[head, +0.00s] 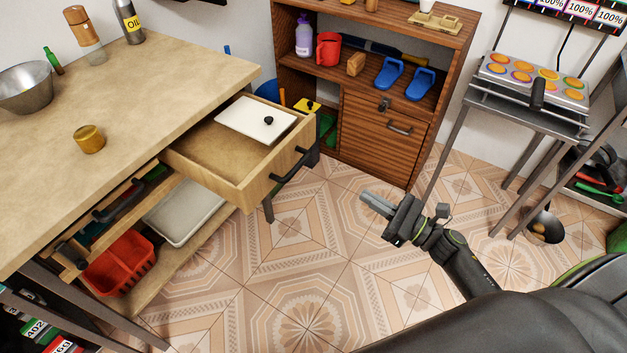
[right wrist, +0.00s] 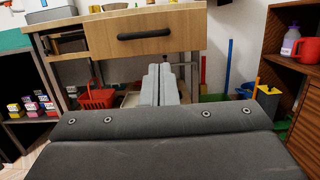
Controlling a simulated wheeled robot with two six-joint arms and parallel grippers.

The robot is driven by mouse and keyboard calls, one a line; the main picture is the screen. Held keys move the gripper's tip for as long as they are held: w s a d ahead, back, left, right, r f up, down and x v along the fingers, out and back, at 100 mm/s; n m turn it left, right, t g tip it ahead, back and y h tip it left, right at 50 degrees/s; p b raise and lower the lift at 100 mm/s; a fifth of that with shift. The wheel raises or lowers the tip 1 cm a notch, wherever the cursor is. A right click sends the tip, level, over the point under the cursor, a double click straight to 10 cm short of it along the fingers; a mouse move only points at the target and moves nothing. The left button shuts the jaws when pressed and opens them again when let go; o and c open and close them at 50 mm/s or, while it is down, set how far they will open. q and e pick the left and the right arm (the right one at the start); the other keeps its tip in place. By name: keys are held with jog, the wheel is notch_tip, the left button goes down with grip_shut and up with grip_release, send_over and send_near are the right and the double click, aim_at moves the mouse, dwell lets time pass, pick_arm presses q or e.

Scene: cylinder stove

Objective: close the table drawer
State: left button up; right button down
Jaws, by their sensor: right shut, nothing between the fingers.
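The wooden table drawer (head: 220,168) is pulled out from the right end of the table (head: 150,75) in the head view. A white board with a black knob (head: 256,119) lies inside it. Its dark handle (head: 291,165) is on the front panel. In the right wrist view the drawer front (right wrist: 105,38) faces me, with the black handle (right wrist: 146,34) near its middle. My right gripper (head: 367,200) is shut and empty, to the right of the drawer front and apart from it. Its fingers (right wrist: 158,85) point toward the drawer, below the handle in the wrist picture. My left gripper is not in view.
A wooden cabinet (head: 385,125) stands behind, right of the drawer. A metal stand (head: 525,110) with a tray is farther right. A red basket (head: 118,268) is under the table. A metal bowl (head: 25,88) and a brass jar (head: 89,139) are on top. Tiled floor before the drawer is clear.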

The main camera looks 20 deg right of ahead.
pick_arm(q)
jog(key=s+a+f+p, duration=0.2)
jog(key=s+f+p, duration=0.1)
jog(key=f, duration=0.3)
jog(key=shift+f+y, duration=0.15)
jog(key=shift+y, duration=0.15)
pick_arm(e)
jog(key=x, duration=1.4)
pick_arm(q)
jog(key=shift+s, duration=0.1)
pick_arm(e)
jog(key=shift+a, duration=0.15)
